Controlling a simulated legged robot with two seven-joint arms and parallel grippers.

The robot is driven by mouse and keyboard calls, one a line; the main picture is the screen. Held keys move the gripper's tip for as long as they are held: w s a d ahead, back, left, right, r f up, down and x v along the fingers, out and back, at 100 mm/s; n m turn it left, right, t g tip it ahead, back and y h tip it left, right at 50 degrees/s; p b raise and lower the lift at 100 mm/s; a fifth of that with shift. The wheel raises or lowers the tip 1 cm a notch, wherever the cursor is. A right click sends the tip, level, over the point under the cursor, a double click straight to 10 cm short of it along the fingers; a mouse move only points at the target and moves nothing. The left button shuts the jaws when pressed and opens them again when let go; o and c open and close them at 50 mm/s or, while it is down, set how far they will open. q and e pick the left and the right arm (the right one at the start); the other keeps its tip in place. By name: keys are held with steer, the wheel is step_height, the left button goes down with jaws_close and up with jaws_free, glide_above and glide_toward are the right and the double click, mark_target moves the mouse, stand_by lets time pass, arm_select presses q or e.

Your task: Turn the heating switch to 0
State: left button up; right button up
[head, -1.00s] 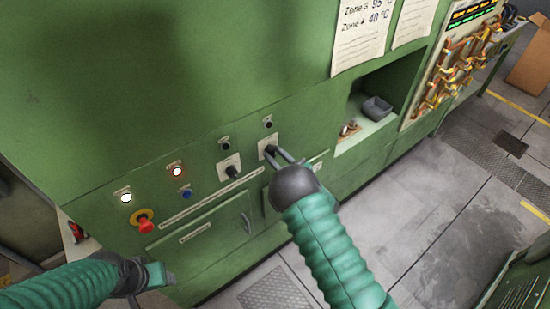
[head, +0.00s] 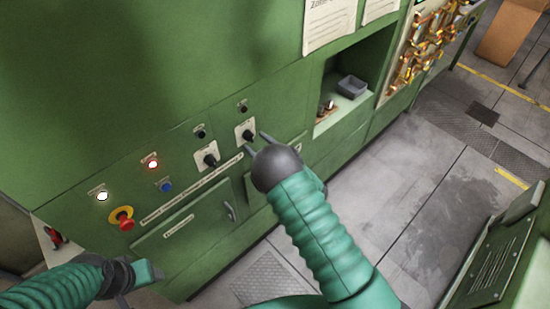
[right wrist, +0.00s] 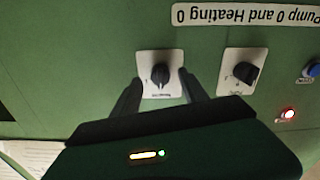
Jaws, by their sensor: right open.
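Two dark rotary switches on pale plates sit side by side on the green panel: a left one (head: 207,157) and a right one (head: 246,131). My right gripper (head: 257,142) is open in front of the right switch. In the right wrist view, upside down, its fingers stand either side of this switch's knob (right wrist: 160,75), with visible gaps. That knob's pointer looks upright in this view; the other switch (right wrist: 243,73) has a slanted knob. The plates' small lettering is unreadable. My left gripper (head: 146,276) is low at the left, away from the switches; its jaw opening is unclear.
A label reading "Pump 0 and Heating 0" (right wrist: 248,15) runs by the switches. A red emergency button (head: 126,223), a lit red lamp (head: 152,164) and a blue button (head: 166,186) are at left. An alcove holds a grey tray (head: 352,86).

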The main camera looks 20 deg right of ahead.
steer(key=b+v, duration=0.4)
steer(key=v, duration=1)
steer(key=shift+s, duration=0.15)
